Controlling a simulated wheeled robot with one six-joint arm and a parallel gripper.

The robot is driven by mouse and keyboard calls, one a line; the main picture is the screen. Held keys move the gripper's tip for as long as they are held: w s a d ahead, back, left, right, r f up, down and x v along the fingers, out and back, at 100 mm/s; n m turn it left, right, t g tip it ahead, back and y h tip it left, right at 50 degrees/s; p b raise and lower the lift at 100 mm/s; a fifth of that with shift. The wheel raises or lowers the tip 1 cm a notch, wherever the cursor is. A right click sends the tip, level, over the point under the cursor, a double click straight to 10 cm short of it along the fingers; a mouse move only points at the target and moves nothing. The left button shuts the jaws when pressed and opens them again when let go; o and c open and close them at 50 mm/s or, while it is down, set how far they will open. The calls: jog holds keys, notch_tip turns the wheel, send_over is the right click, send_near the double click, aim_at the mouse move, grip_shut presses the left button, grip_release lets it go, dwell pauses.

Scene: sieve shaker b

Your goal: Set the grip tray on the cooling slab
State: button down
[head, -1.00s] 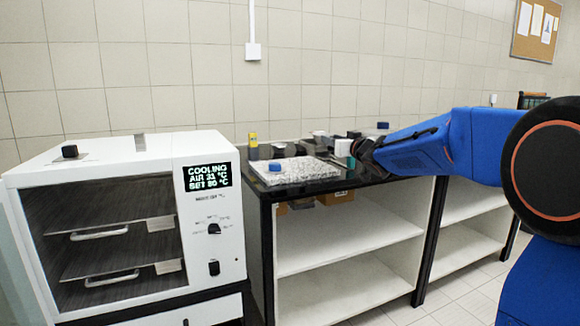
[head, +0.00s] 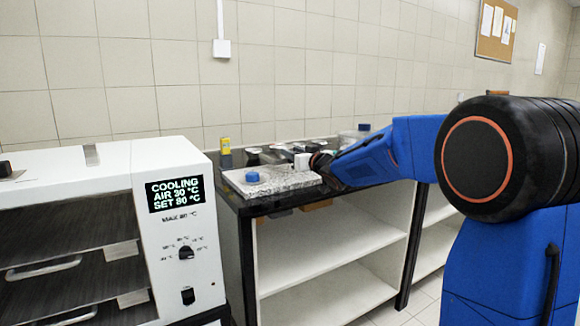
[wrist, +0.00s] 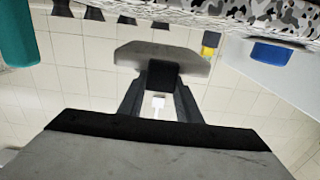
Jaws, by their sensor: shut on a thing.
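The cooling slab is a speckled grey-white slab (head: 282,181) lying on the dark bench top; it also shows along the top of the wrist view (wrist: 240,12), which looks upside down. My gripper (wrist: 158,92) is shut on the black block of a grey plate, apparently the grip tray (wrist: 140,54). In the head view a pale face (head: 302,162) shows at my gripper's tip, over or beside the slab's right end; I cannot tell whether it touches. A blue round piece (head: 252,177) sits on the slab's left part.
A white oven (head: 172,205) with a cooling display stands at the left. A yellow item (head: 225,146) and several dark containers stand behind the slab. A blue-capped container (head: 363,128) stands behind my arm. The slab's middle is clear.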

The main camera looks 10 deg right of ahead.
jog(key=shift+f, duration=2.1)
jog(key=shift+f, duration=0.15)
jog(key=c, duration=1.3)
grip_release()
jog(key=shift+s+d, duration=0.1)
jog(key=shift+s, duration=0.1)
jog(key=v, duration=1.1)
jog(key=shift+s+d, duration=0.1)
jog(key=shift+s, duration=0.2)
